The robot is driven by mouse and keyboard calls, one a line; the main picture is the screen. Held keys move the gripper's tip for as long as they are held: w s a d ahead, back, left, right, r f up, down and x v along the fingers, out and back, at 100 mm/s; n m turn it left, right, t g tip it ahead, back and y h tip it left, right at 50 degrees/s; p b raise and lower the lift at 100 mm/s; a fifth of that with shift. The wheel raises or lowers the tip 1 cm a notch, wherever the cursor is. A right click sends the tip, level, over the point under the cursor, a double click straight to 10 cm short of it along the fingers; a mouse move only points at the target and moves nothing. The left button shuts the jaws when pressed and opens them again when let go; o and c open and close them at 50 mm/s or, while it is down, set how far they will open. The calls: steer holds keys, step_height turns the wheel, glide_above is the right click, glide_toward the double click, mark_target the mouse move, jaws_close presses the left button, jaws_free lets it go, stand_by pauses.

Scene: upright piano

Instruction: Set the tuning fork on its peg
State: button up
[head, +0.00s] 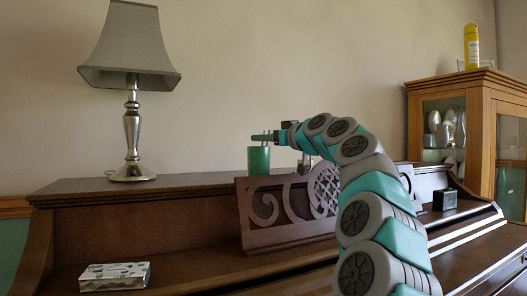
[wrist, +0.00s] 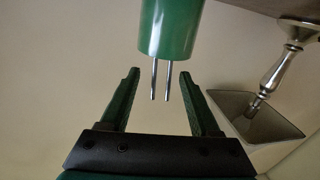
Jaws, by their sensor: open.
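A green cylinder (head: 258,160), looking like a cup, stands on the piano top behind the carved music desk. It also shows in the wrist view (wrist: 170,25), where the picture is upside down. Two thin parallel metal prongs (wrist: 160,82), which look like the tuning fork's tines, stick out of its upper end; the rest of the fork is hidden. My gripper (head: 262,137) is level just above the cylinder's top. In the wrist view my gripper (wrist: 159,75) is open, with the prongs between its fingertips and gaps on both sides. I cannot make out the peg.
A lamp (head: 132,120) stands to the left on the piano top. The carved music desk (head: 280,212) stands below my forearm. A silver-patterned box (head: 115,276) lies at lower left, and a small black box (head: 445,199) sits at right. A wooden cabinet (head: 475,110) is far right.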

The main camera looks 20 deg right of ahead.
steer(key=shift+w+a, duration=0.1)
steer(key=shift+w, duration=0.2)
jaws_close()
stand_by(0.5)
